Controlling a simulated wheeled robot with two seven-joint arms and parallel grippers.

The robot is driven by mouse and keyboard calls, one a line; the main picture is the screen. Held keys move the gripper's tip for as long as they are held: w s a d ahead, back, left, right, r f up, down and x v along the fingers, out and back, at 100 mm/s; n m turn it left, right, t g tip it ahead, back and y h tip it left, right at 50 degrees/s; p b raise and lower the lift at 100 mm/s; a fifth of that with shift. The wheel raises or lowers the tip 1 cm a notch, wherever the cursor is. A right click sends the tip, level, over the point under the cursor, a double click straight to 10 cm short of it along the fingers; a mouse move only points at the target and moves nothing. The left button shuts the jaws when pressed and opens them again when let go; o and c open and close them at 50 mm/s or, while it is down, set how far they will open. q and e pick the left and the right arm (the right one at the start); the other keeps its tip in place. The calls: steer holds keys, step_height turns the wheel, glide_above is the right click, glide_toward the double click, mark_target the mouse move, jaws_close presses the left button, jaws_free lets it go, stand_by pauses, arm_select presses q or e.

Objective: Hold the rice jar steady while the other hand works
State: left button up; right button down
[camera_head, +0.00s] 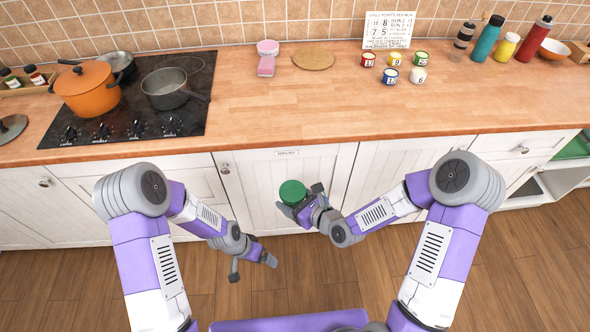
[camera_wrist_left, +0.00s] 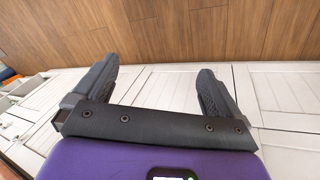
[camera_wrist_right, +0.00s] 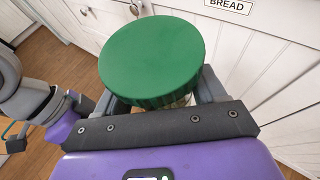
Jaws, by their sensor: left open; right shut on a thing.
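The rice jar (camera_head: 292,192) shows mainly as a round green lid in the head view, in front of the white cabinet doors and below the counter edge. My right gripper (camera_head: 304,206) is shut on it. In the right wrist view the green lid (camera_wrist_right: 152,58) fills the space between the fingers; the jar's body is mostly hidden under it. Whether it holds rice cannot be seen. My left gripper (camera_head: 252,270) is open and empty, lower and to the left of the jar. In the left wrist view its two fingers (camera_wrist_left: 158,92) stand wide apart with nothing between them.
The wooden counter (camera_head: 290,110) has wide free room at its front. An orange pot (camera_head: 87,90) and a grey saucepan (camera_head: 168,90) stand on the black hob. Several small cans (camera_head: 391,76) and bottles stand at the back right. White cabinet doors (camera_head: 395,175) are close behind the jar.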

arm_select(q)
steer(key=w+d+r+m+y, duration=0.1)
steer(key=w+d+r+m, duration=0.1)
steer(key=w+r+m, duration=0.65)
steer(key=m+y, duration=0.3)
steer(key=m, duration=1.1)
glide_toward(295, 188)
steer(key=shift+s+a+f+n, duration=0.15)
steer(key=shift+a+n, duration=0.1)
steer(key=shift+f, duration=3.85)
steer(key=shift+d, duration=0.1)
steer(key=c, duration=1.1)
steer(key=n, duration=0.6)
steer(key=shift+r+n, duration=0.1)
steer(key=shift+n, duration=0.2)
